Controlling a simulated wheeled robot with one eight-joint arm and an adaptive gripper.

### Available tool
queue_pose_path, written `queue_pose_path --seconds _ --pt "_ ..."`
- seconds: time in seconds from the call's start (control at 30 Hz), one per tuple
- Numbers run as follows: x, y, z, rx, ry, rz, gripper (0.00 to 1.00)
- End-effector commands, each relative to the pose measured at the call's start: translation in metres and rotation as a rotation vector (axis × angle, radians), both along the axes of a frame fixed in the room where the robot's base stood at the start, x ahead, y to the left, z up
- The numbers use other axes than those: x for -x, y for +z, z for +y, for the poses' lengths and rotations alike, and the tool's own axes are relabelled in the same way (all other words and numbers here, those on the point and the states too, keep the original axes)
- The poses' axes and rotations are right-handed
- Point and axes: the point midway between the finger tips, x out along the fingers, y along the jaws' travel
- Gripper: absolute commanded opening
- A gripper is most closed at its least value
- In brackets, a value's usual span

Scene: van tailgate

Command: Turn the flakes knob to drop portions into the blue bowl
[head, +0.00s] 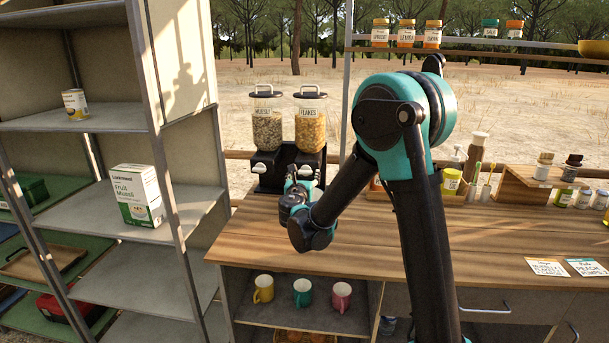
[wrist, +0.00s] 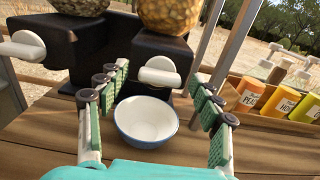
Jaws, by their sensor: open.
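The flakes dispenser (head: 310,125) stands on the counter beside the muesli dispenser (head: 268,125). In the wrist view, the white flakes knob (wrist: 160,72) sticks out of the black base below the flakes hopper (wrist: 170,14). My gripper (wrist: 160,80) is open and empty, its fingers apart on either side of the knob in the picture; no contact shows. The blue bowl (wrist: 146,121), white inside, stands upright on the counter below the flakes knob and looks empty.
The muesli knob (wrist: 22,47) is left of the flakes knob. A wooden tray (wrist: 246,112) of labelled jars stands to the right. Two cards (head: 564,267) lie on the counter's right side. The counter (head: 450,245) middle is clear. Shelves (head: 110,245) stand at left.

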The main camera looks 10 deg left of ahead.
Motion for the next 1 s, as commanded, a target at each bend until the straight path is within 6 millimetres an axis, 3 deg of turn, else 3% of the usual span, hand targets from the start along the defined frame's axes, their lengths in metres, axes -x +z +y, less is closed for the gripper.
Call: queue_pose_path --seconds 0.37,0.8,1.0 --pt "-0.0068 0.0001 -0.0005 0.0 0.0 0.0 0.66" --pt "-0.0066 0.0001 -0.0005 0.0 0.0 0.0 0.16" --pt "-0.0065 0.0001 -0.0006 -0.015 0.0 -0.001 0.16"
